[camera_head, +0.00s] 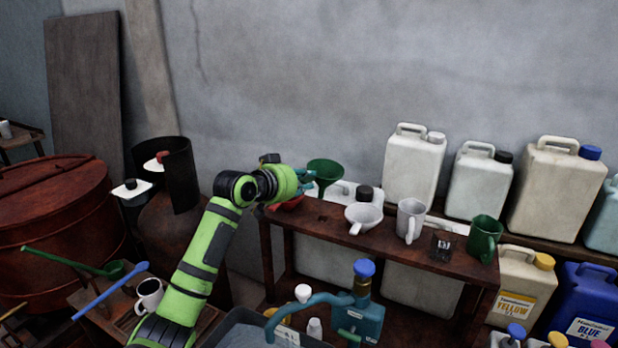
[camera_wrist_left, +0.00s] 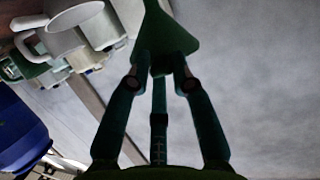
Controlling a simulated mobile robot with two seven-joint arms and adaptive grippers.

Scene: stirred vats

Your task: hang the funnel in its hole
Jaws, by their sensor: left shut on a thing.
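A green funnel (camera_head: 325,170) is in my left gripper (camera_head: 306,180), mouth up, above the back left part of the brown wooden rack (camera_head: 395,244). In the left wrist view the teal fingertips (camera_wrist_left: 160,72) are closed on the green funnel (camera_wrist_left: 168,32), seen dark against the wall. A small dark spot (camera_head: 322,217) in the rack top, below and apart from the funnel, looks like a hole; its depth is unclear. My right gripper is in neither view.
On the rack, a red piece (camera_head: 290,203) sits beside my wrist, then a white funnel-like vessel (camera_head: 363,217), a white mug (camera_head: 410,220), a clear glass (camera_head: 441,246) and a green mug (camera_head: 484,238). Large pale jugs (camera_head: 413,168) stand behind. A blue-capped teal pump (camera_head: 360,310) stands in front.

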